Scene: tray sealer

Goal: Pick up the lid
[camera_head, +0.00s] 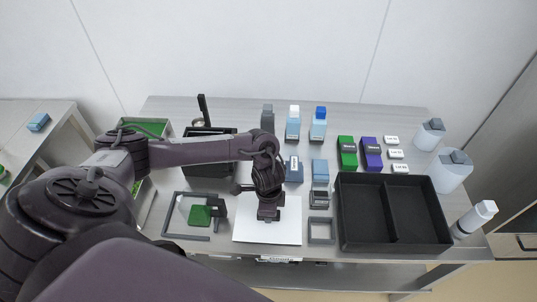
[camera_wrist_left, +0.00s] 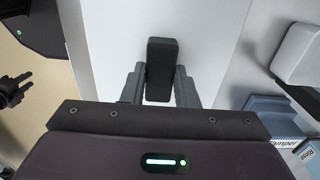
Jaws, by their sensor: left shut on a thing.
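The lid looks to be a flat white plate (camera_head: 255,232) with a black bar handle (camera_wrist_left: 161,68) standing on it. It lies at the front middle of the table in the head view, and its white surface also fills much of the wrist view (camera_wrist_left: 205,40). My left gripper (camera_head: 268,214) is over the middle of the plate. In the wrist view, its fingers (camera_wrist_left: 160,88) are shut on the two sides of the black handle. I cannot tell whether the plate is lifted off the table. My right gripper is not seen in the head view.
A square frame with a green piece (camera_head: 200,215) lies left of the plate. A small frame (camera_head: 321,243) and a black two-part tray (camera_head: 342,215) are to the right. Boxes, labelled cards and white bottles stand behind and right. The table's front edge is close to the plate.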

